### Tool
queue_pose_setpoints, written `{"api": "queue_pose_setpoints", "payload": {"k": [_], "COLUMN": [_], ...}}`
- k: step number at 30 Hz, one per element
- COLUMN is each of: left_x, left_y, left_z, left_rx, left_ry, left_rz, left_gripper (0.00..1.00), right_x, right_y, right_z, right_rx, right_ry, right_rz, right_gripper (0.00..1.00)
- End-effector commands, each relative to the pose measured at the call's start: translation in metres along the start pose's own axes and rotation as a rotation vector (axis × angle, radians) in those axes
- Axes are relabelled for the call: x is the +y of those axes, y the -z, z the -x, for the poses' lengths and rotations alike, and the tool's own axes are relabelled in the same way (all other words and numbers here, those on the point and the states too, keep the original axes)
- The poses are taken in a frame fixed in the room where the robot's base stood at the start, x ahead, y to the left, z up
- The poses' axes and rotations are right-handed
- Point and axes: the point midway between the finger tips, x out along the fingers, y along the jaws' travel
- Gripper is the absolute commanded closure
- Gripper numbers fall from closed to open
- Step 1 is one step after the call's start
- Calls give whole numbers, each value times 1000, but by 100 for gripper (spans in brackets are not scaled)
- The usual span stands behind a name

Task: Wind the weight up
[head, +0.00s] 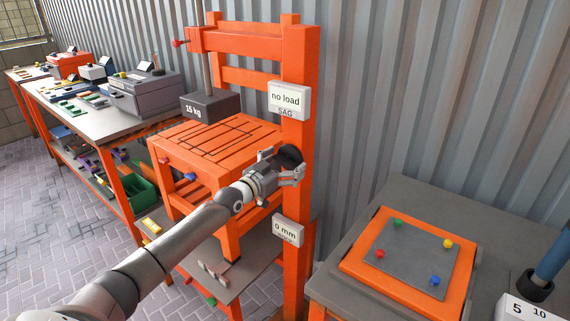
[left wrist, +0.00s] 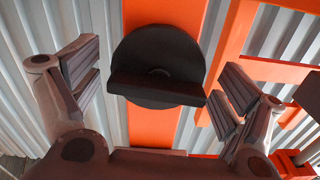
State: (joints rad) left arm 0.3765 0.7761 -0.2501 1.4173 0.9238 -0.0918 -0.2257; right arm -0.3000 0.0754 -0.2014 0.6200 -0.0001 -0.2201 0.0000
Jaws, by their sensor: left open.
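A dark grey weight marked "15 kg" (head: 211,105) hangs on a rod above the slatted top of an orange frame (head: 298,180). A black round knob (head: 290,157) with a raised bar across it sits on the frame's right post. It also shows in the left wrist view (left wrist: 157,62), its bar nearly level. My left gripper (head: 287,168) is at the knob in the head view. In the left wrist view the left gripper (left wrist: 158,82) is open, its fingers on either side of the knob with gaps. My right gripper is not in view.
A sign reading "no load" (head: 288,100) is on the post above the knob, and one reading "0 mm" (head: 287,231) is below. A grey table with an orange-framed board (head: 408,262) stands at right. A workbench (head: 95,118) with boxes is at left.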

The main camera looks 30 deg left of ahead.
Motion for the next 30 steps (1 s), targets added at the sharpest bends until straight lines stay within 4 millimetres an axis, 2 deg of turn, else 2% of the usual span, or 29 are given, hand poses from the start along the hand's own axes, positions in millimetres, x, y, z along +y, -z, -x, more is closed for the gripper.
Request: {"api": "queue_pose_setpoints", "payload": {"k": [4, 14, 30], "left_x": [0, 0, 0], "left_y": [0, 0, 3], "left_z": [0, 0, 0], "left_rx": [0, 1, 5], "left_ry": [0, 0, 1], "left_rz": [0, 0, 135], "left_gripper": [10, 52, 53], "right_x": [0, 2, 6], "right_y": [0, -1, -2], "right_z": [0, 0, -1], "right_rx": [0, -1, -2], "right_ry": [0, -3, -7], "right_rz": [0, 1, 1], "right_gripper": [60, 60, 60]}}
